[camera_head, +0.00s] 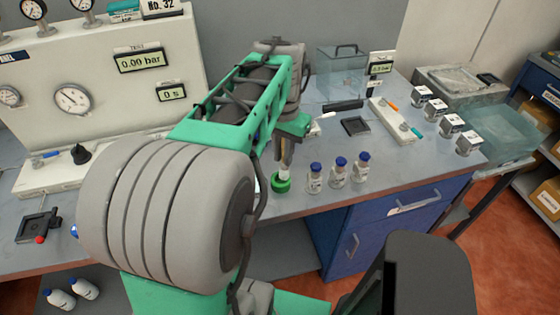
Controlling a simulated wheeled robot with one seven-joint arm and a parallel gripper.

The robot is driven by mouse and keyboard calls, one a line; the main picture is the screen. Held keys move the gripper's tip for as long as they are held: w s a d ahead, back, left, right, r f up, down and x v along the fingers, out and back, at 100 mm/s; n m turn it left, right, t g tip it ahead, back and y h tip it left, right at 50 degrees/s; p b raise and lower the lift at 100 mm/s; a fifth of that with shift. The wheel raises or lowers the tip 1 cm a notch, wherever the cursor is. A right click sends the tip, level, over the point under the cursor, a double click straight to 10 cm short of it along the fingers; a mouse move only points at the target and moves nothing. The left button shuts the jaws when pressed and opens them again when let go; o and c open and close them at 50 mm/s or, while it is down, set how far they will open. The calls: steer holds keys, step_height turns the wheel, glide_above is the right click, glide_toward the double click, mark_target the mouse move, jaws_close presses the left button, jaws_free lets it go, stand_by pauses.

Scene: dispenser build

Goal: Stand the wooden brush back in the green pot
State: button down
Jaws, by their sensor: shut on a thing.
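My gripper (286,152) points down near the front edge of the bench, partly hidden behind my own arm. It is shut on a slim thing that appears to be the wooden brush (284,171), of which only a small pale part shows below the fingers. The small green pot (280,185) stands on the bench directly below the gripper, left of the vials. The brush's lower end overlaps the pot's rim in the picture; I cannot tell whether it is inside the pot or just above or behind it.
Several blue-capped vials (338,172) stand close right of the pot. Behind are a small black tray (355,126), a white strip with pens (396,121) and a clear box (340,72). White blocks (452,124) line the right side. A gauge panel (105,80) stands left.

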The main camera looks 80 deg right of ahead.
steer(key=shift+w+d+f+p, duration=0.25)
steer(key=shift+d+f, duration=0.35)
steer(key=shift+f, duration=0.8)
steer(key=shift+w+d+f+p, duration=0.2)
steer(key=shift+w+d+f, duration=0.25)
steer(key=shift+f, duration=0.9)
steer(key=shift+w+d+f+p, duration=0.2)
steer(key=shift+d+f, duration=0.5)
steer(key=shift+f, duration=0.7)
steer(key=shift+f, duration=0.15)
steer(key=c, duration=1.4)
jaws_free()
steer(key=shift+o, duration=0.2)
